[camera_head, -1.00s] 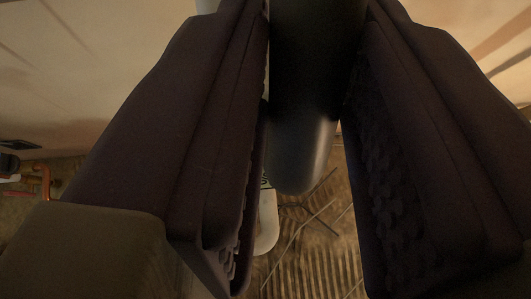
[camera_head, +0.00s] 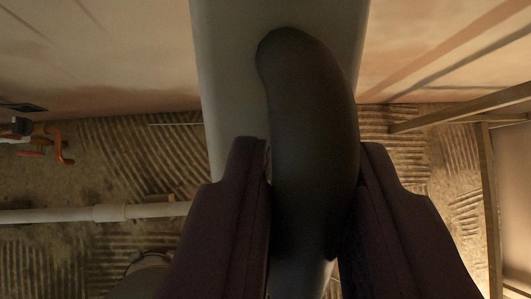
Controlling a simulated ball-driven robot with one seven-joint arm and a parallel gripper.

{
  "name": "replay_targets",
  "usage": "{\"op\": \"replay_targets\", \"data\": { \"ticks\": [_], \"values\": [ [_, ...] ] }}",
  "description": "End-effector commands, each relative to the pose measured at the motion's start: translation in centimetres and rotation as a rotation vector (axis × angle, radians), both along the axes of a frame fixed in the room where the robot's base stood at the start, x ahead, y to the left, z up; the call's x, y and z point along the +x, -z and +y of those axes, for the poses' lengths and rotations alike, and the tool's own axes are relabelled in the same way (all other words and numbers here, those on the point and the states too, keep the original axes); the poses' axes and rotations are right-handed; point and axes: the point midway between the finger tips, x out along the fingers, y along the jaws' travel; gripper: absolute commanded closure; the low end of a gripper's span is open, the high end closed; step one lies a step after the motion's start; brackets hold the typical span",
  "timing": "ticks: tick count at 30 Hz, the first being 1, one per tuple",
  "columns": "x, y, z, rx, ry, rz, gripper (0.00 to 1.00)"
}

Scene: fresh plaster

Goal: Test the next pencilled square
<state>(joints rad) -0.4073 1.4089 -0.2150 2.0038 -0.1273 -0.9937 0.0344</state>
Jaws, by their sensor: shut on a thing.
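My gripper (camera_head: 312,150) is shut on a dark, smooth, rounded handle (camera_head: 308,110), with one finger against each side. The handle's blunt end points up in the picture. A broad pale grey piece (camera_head: 228,70) runs behind it from the top edge. I cannot tell whether the two are one object, and no display or pins show. Pale plaster (camera_head: 100,60) fills the upper left, with faint diagonal streaks. I cannot make out a pencilled square.
Below the plaster is a rough, ridged brown surface (camera_head: 120,160). A white pipe (camera_head: 60,214) crosses the lower left. A red-orange hooked thing (camera_head: 62,145) lies at the left edge. Wooden bars (camera_head: 470,104) stand at the right.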

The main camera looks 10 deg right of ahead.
Motion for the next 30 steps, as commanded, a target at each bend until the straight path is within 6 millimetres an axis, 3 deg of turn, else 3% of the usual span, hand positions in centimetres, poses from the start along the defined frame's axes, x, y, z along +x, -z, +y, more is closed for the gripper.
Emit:
{"op": "replay_targets", "data": {
  "ticks": [26, 30],
  "values": [
    [0.1, -0.1, 0.0, 0.000, 0.000, -0.002, 1.00],
    [1.0, -1.1, -0.1, 0.000, 0.014, -0.008, 1.00]
  ]
}}
